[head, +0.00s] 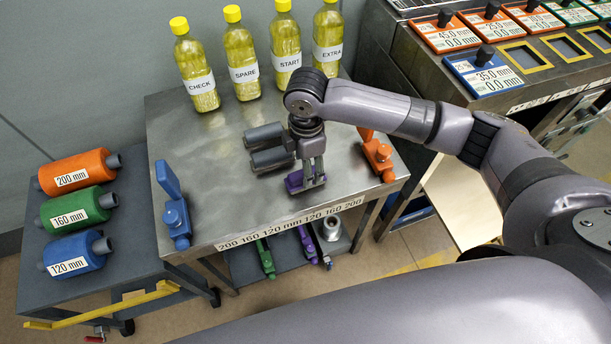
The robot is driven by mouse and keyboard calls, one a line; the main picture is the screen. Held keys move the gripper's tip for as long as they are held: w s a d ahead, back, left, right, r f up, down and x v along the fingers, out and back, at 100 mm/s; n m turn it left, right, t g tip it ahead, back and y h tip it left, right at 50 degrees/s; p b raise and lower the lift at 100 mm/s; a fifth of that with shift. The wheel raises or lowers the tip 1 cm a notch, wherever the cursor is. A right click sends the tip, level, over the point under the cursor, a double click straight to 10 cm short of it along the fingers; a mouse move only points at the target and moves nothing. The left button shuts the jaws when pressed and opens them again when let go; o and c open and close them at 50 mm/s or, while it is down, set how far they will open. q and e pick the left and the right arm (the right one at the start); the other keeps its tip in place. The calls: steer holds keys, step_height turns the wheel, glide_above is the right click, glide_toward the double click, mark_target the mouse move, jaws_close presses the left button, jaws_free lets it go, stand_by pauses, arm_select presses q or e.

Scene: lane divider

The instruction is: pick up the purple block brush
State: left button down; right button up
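The purple block brush (294,184) is on the steel table, near the middle of its front half. My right gripper (313,180) comes in from the right and points down at it. Its fingers are at the brush's right part and hide some of it. The fingers look close together, but I cannot tell whether they are closed on the brush or just around it. The brush appears to be at table height. My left gripper is not in view.
A grey double-roller piece (268,147) lies just left of my gripper. A blue brush (177,220) and an orange brush (378,155) stand at the table's sides. Several yellow bottles (243,62) line the back. Green (266,259) and purple (308,245) pieces are on the lower shelf.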

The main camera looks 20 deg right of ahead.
steer(key=shift+s+a+f+p, duration=0.1)
steer(key=shift+f+p, duration=0.4)
steer(key=shift+f, duration=2.15)
steer(key=c, duration=1.3)
steer(key=shift+o, duration=0.2)
steer(key=shift+r, duration=0.1)
step_height(320, 180, up, 20)
steer(key=b, duration=0.1)
steer(key=o, duration=0.6)
steer(key=c, duration=0.5)
